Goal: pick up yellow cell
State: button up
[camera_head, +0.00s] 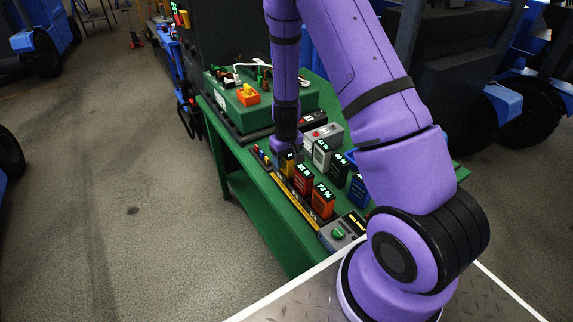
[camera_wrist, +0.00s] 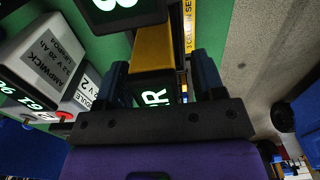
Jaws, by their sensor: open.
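The yellow cell (camera_head: 287,168) stands on the green table, at the far end of the front row of cells. My gripper (camera_head: 289,153) is directly over it, pointing down, and hides much of it in the head view. In the wrist view the yellow cell (camera_wrist: 152,48) shows its yellow side and a dark top with light lettering. It lies between the two open fingers of my gripper (camera_wrist: 161,66), with one finger on each side. I cannot tell whether either finger touches it.
A red cell (camera_head: 302,181) and an orange cell (camera_head: 322,201) stand in the same row. A green box (camera_head: 290,103) sits at the table's far end. A grey unit with a green button (camera_head: 338,233) is near.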

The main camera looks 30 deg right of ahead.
jog(key=shift+f, duration=0.2)
grip_shut()
jog(key=shift+r, duration=0.1)
